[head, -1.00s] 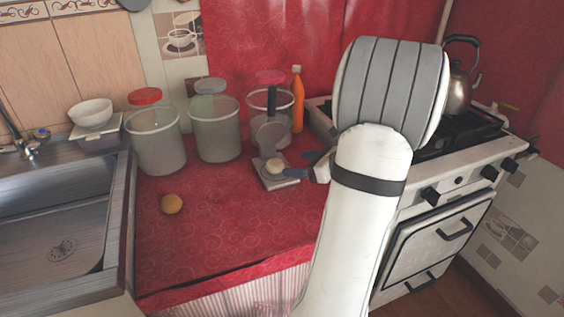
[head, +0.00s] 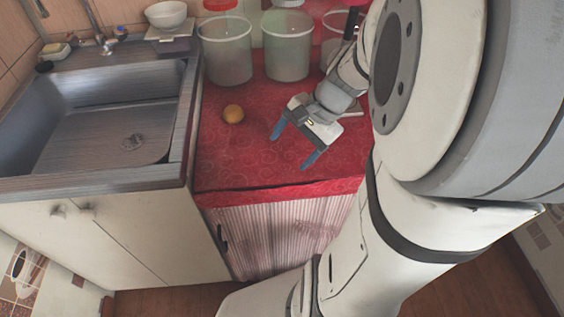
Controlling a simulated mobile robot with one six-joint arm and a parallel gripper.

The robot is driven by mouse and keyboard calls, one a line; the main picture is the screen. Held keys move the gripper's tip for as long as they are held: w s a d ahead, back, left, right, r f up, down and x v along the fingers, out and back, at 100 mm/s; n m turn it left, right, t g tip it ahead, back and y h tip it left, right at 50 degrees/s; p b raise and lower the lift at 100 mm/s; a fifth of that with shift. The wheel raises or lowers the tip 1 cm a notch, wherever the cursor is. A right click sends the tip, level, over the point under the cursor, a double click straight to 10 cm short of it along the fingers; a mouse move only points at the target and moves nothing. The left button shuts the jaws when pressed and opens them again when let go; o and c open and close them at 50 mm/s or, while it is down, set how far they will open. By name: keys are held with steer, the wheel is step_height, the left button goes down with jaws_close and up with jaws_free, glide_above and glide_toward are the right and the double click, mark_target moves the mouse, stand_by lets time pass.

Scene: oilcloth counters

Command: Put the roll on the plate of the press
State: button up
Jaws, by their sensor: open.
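My gripper (head: 293,149) is open and empty above the front of the red counter, its two blue fingers spread and pointing down to the front left. The press is mostly hidden behind my arm; its dark handle (head: 350,24) and an edge of its pale base (head: 353,110) show. The plate of the press and the pale roll seen on it a second ago are hidden now. A round orange-brown thing (head: 233,114) lies on the cloth left of my gripper, apart from it.
Clear canisters (head: 227,55) stand along the back of the counter (head: 238,158). A steel sink (head: 95,125) is at the left, with a white bowl (head: 166,14) on a scale behind it. The counter's front left is clear. My arm blocks the right side.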

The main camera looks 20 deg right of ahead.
steer(key=s+a+r+n+h, duration=0.1)
steer(key=s+a+n+h, duration=0.3)
steer(key=n, duration=0.8)
steer(key=shift+s+a+h, duration=0.35)
steer(key=shift+s+h, duration=0.15)
steer(key=shift+s, duration=0.1)
